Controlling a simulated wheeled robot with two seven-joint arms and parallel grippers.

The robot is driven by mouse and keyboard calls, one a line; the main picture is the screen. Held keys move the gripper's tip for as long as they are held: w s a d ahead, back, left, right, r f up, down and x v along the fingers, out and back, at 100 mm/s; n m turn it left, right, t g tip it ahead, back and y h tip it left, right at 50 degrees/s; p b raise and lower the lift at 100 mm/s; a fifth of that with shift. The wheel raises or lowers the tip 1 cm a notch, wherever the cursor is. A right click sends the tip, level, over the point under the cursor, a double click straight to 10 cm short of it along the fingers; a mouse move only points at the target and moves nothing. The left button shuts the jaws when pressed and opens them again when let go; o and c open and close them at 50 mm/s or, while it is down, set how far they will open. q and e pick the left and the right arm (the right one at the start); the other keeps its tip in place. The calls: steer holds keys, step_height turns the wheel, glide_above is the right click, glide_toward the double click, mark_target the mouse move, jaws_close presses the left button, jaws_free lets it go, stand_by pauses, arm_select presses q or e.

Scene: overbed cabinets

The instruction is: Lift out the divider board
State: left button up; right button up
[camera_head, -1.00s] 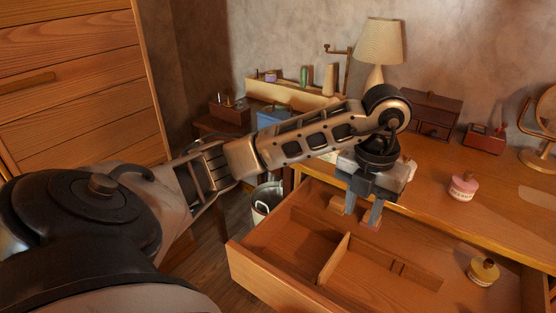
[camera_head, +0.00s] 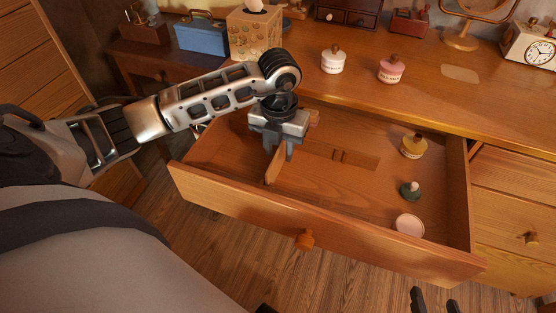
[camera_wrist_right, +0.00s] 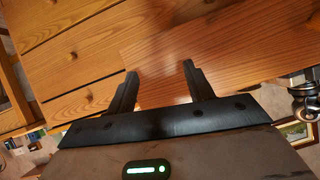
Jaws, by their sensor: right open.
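The divider board (camera_head: 271,175) is a thin upright wooden panel in the left part of the open drawer (camera_head: 330,222). My left gripper (camera_head: 279,156) points down over the board's rear part, with its two fingers apart and the board's line running between them. Whether the fingers touch the board cannot be told, and its rear part is hidden by the gripper. My right gripper (camera_head: 434,303) is open and empty at the bottom edge of the head view, in front of the drawer. Its spread fingers also show in the right wrist view (camera_wrist_right: 160,80).
A yellow jar (camera_head: 413,146), a green bottle (camera_head: 410,191) and a pink round dish (camera_head: 409,226) are in the drawer's right side. A white jar (camera_head: 333,62) and a pink jar (camera_head: 391,70) stand on the desktop. A tissue box (camera_head: 254,36) stands behind the left arm.

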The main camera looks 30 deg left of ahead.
mark_target(278, 151)
arm_select(q)
steer(key=shift+s+f, duration=0.1)
steer(key=shift+f, duration=1.4)
jaws_close()
